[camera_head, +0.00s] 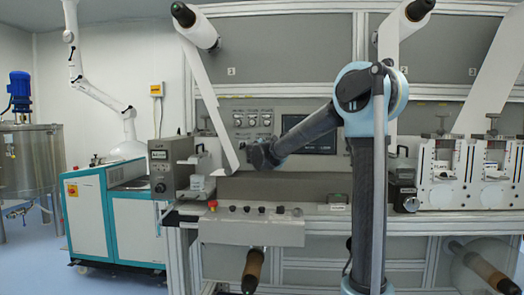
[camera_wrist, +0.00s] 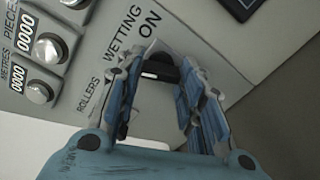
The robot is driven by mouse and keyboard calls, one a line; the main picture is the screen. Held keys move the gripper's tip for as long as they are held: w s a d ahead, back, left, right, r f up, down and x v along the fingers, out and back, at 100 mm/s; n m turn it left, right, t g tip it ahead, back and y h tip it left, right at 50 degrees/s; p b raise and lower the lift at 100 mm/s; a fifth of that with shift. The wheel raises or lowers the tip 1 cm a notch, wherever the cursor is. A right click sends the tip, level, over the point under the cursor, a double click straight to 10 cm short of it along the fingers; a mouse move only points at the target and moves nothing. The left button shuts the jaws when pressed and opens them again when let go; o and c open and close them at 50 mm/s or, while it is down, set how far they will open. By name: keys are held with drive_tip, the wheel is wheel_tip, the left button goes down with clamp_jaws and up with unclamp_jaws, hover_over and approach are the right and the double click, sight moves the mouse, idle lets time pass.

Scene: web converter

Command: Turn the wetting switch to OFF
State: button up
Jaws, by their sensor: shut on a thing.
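The wetting switch (camera_wrist: 160,60) is a black knob with a small white mark, set on a grey panel beside the printed words WETTING and ON. In the wrist view my gripper (camera_wrist: 161,74) has one finger on each side of the knob and is shut on it. The fingers cover part of the panel around the knob, and no OFF label shows. I cannot tell for certain which setting the knob points to. In the head view my gripper is at the control panel (camera_head: 252,118), its fingers and the switch hidden behind my arm's dark end.
Counters marked METRES and PIECES with round knobs (camera_wrist: 51,48) and a ROLLERS label lie left of the switch in the wrist view. A dark screen (camera_head: 308,134) is close to my arm. A white web (camera_head: 207,95) runs down just left of the panel.

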drive_tip(key=shift+f+n, duration=0.15)
drive_tip(key=shift+n, duration=0.45)
drive_tip(key=shift+d, duration=0.1)
drive_tip(key=o, duration=1.1)
drive_tip(key=shift+c, duration=0.2)
drive_tip(key=s, duration=1.1)
drive_tip(key=shift+s+a, duration=0.25)
drive_tip(key=shift+s, duration=0.15)
